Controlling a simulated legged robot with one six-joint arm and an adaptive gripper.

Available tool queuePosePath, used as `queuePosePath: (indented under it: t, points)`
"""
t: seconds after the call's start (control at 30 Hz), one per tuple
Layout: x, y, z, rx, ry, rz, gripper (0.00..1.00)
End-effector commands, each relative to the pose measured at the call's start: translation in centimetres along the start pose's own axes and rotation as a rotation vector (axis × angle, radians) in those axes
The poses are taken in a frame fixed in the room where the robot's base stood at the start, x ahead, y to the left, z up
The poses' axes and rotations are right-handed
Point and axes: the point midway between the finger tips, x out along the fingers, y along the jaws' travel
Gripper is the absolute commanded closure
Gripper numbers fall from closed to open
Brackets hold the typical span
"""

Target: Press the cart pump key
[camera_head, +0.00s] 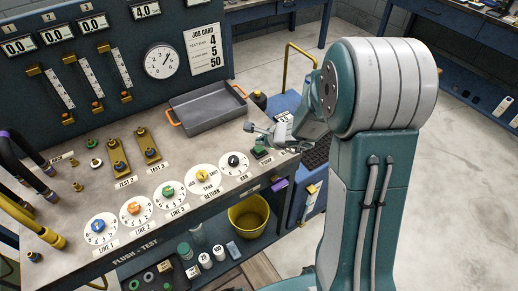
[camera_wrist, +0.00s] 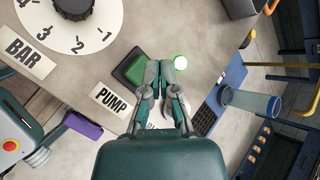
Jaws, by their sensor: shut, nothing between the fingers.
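The pump key is a green square button in a dark housing (camera_wrist: 134,69) on the bench top, next to a white PUMP label (camera_wrist: 109,100). In the head view the key (camera_head: 260,152) sits at the bench's right end, partly behind my gripper. My gripper (camera_wrist: 160,66) is shut and empty. Its fingertips overlap the right edge of the key housing in the wrist view; whether they touch it I cannot tell. In the head view my gripper (camera_head: 260,130) appears just above and behind the key.
A BAR dial (camera_head: 233,161) lies left of the key. A grey tray (camera_head: 207,106) with orange handles stands behind. The blue cart (camera_wrist: 232,78) with a clear cylinder (camera_wrist: 250,102) is beyond the bench edge. A yellow bucket (camera_head: 249,216) is below.

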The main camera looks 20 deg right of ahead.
Motion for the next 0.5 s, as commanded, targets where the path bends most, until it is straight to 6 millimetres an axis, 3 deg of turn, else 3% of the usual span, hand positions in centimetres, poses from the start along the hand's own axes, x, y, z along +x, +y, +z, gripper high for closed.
queuePosePath:
  t: [0.5]
  points:
    - [0.41, 0.43, -0.4, 0.001, 0.0, 0.001, 1.0]
